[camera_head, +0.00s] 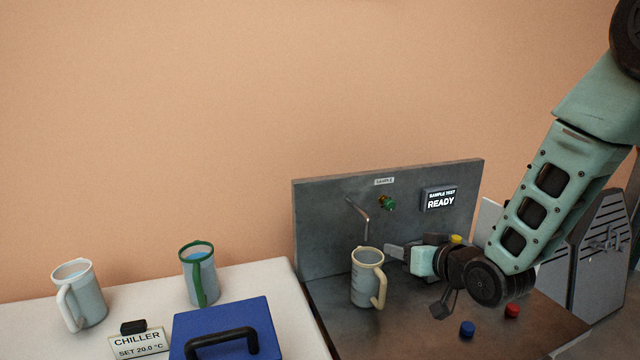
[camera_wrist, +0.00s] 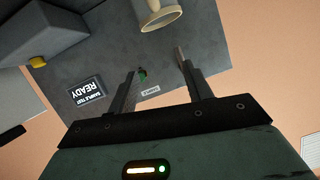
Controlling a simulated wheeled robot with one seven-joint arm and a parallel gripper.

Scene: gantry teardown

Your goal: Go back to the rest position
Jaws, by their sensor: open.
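My gripper (camera_head: 396,254) is just right of a grey mug (camera_head: 364,284) with a cream rim and handle, which stands upright on the brown bench below a bent spout (camera_head: 360,217). In the wrist view my gripper (camera_wrist: 157,66) is open, its two fingers apart with nothing between them but the grey panel behind. That view looks upside down. The mug (camera_wrist: 150,10) is partly cut off at its top edge, beyond the fingertips. Whether a finger touches the mug is unclear in the head view.
The upright grey panel (camera_head: 325,230) carries a green valve (camera_head: 387,203) and a display (camera_head: 440,199) reading READY. Blue (camera_head: 467,328) and red (camera_head: 512,310) knobs sit on the bench. Left are a white mug (camera_head: 88,295), a green-handled mug (camera_head: 196,280) and a blue lid (camera_head: 250,318).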

